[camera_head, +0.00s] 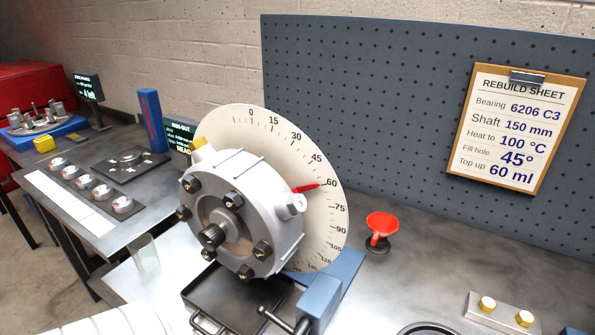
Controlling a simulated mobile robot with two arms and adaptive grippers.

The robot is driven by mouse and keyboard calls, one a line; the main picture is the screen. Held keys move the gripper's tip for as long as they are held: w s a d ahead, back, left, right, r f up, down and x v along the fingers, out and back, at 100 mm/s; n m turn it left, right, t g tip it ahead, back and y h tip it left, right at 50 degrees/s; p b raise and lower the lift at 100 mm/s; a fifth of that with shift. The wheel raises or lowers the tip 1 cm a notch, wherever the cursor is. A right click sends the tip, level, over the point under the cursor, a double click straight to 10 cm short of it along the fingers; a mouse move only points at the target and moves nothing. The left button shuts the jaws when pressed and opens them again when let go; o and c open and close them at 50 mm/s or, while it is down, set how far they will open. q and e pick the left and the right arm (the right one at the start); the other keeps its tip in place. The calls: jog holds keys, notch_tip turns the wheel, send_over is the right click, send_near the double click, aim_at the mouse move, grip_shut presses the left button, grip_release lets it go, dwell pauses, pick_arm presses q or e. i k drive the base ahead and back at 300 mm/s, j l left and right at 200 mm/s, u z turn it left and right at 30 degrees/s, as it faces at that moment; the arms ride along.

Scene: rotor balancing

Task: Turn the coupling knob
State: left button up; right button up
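A grey round housing (262,200) with several dark bolts around its face stands in front of a white degree dial (325,205). A red pointer (306,188) on the housing's rim points close to the 60 mark. Neither gripper shows, and nothing touches the knob.
A black tray (205,297) lies under the housing, beside a blue vise-like bracket (332,290). A red funnel (382,225) stands to the right. A clear beaker (144,255) stands left. A clipboard sheet (517,125) reading "Fill hole 45°" hangs on the pegboard (400,110).

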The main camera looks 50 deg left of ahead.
aim_at(213, 236)
jog(key=k+j+u, duration=0.1)
jog(key=j, duration=0.25)
jog(key=k+j+u, duration=0.1)
jog(key=j, duration=0.2)
jog(key=i+j+u, duration=0.15)
jog(key=j, duration=0.35)
jog(key=j+u, duration=0.15)
jog(key=j, duration=0.35)
